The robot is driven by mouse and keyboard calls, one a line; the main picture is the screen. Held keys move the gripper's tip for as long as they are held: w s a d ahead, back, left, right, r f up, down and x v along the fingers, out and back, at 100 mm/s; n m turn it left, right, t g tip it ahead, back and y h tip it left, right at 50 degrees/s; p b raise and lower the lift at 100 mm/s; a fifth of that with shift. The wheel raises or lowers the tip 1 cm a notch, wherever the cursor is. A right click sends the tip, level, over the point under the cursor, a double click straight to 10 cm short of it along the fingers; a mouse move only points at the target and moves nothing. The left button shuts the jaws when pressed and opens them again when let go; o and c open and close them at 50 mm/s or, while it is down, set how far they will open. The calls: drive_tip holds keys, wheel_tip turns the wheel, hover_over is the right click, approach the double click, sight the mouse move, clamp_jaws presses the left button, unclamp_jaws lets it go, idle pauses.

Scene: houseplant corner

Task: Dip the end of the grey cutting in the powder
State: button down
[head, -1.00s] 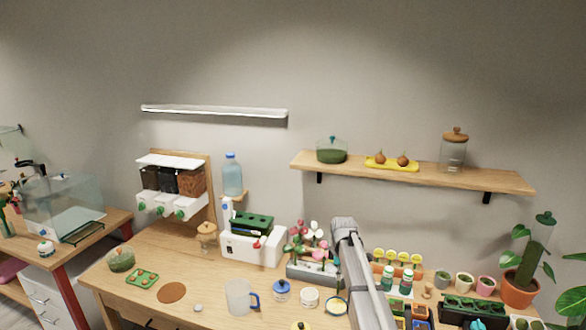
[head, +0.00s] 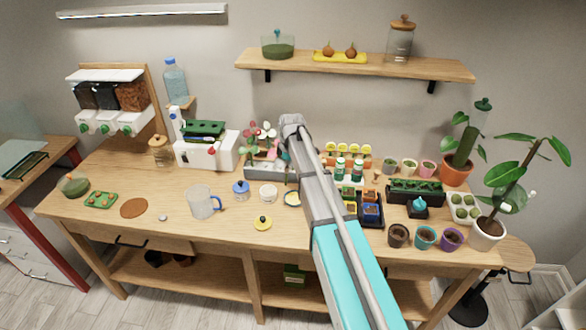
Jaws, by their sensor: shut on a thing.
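My arm reaches over the bench, and only a dark part of my gripper (head: 283,151) shows at its far end. The fingertips and whatever they hold are hidden behind the arm. I cannot make out the grey cutting. A grey rack (head: 262,171) with red, white and pink flower-like stems stands just left of the gripper. An open white pot (head: 268,194) and a shallow dark-rimmed dish (head: 292,199) with pale contents stand in front of it; I cannot tell which holds the powder. The arm partly covers the dish.
Colored pots (head: 424,238) and a potted plant (head: 488,233) crowd the right. A wall shelf (head: 355,66) hangs above. The front left of the bench is mostly clear.

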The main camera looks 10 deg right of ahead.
drive_tip(key=a, duration=0.1)
drive_tip(key=a+r+t+y, duration=0.1)
drive_tip(key=a, duration=0.1)
drive_tip(key=a+r+t+p, duration=0.1)
drive_tip(key=a, duration=0.1)
drive_tip(key=shift+w+a+r+y, duration=0.2)
drive_tip(key=shift+w+y, duration=0.1)
drive_tip(key=shift+y, duration=0.1)
drive_tip(key=shift+f, duration=0.2)
drive_tip(key=shift+f+b, duration=2.85)
drive_tip(key=shift+b, duration=0.15)
drive_tip(key=shift+f+b, duration=0.65)
idle(0.7)
wheel_tip(320, 180, up, 7)
drive_tip(key=p, duration=0.7)
idle(0.6)
drive_tip(key=shift+f, duration=0.15)
idle(0.4)
drive_tip(key=shift+f+b, duration=0.65)
drive_tip(key=shift+b, duration=0.1)
